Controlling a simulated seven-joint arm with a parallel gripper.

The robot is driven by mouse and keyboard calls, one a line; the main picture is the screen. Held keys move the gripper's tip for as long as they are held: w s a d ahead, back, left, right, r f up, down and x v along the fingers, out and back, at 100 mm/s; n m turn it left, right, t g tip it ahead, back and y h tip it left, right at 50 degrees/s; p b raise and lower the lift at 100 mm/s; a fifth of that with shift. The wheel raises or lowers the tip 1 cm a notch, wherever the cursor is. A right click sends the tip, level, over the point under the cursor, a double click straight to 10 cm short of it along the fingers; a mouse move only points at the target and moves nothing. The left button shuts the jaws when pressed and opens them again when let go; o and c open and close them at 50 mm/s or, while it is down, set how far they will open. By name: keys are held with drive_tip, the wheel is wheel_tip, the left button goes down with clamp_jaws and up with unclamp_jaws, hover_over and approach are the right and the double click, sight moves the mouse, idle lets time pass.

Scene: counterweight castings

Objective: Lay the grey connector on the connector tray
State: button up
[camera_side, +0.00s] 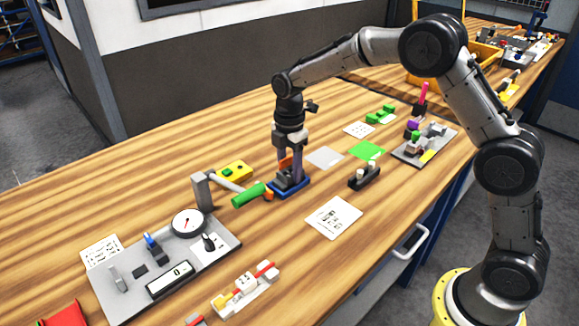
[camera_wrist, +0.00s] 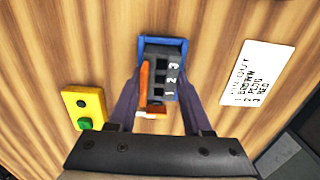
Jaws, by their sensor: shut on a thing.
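The grey connector (camera_wrist: 161,75) is a dark grey block with a row of square openings marked with characters. An orange lever (camera_wrist: 145,80) stands along its left side. My gripper (camera_wrist: 160,88) is shut on the connector, with one finger on each side. The blue connector tray (camera_wrist: 144,41) shows around the connector's far end and right side. In the side view my gripper (camera_side: 290,165) points straight down over the blue tray (camera_side: 297,188), and the connector (camera_side: 287,180) is low at the tray. The fingers partly hide it, and I cannot tell whether it touches the tray floor.
A dial-gauge plate (camera_side: 225,245) is at front left.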

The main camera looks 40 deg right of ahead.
drive_tip(key=shift+f, duration=0.15)
drive_tip(key=o, duration=1.3)
drive_tip(key=shift+o, duration=0.2)
drive_tip(key=shift+r, duration=3.5)
